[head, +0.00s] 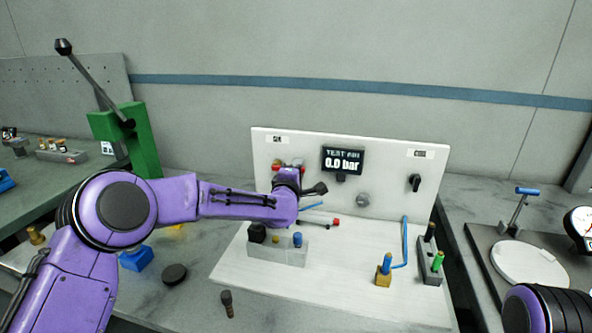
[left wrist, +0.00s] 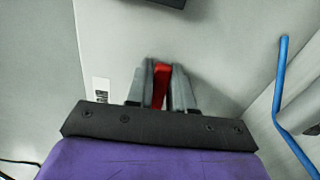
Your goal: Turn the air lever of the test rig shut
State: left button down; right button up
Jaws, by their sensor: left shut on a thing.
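The test rig is a white upright panel (head: 385,165) on a white base, with a black display (head: 342,160) reading 0.0 bar. My left gripper (head: 288,166) is at the panel's upper left, below a small label (head: 281,140). In the left wrist view its two grey fingers (left wrist: 161,88) are closed on a red lever (left wrist: 161,84), which stands roughly upright between them. In the head view my wrist hides most of the lever and the fingertips. My right gripper is out of view.
A black knob (head: 415,183) sits on the panel's right side. A green press (head: 125,135) stands at left.

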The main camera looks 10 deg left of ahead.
pick_arm(q)
jog(key=shift+f+m, duration=0.3)
jog(key=shift+m, duration=0.1)
jog(key=c, duration=1.1)
grip_release()
jog(key=s+b, duration=0.1)
jog(key=s, duration=0.4)
jog(key=s+b, duration=0.1)
jog(key=s, duration=0.4)
jog(key=shift+s+a+b, duration=0.2)
jog(key=shift+s+b, duration=0.05)
jog(key=shift+b, duration=0.1)
jog(key=shift+a, duration=0.1)
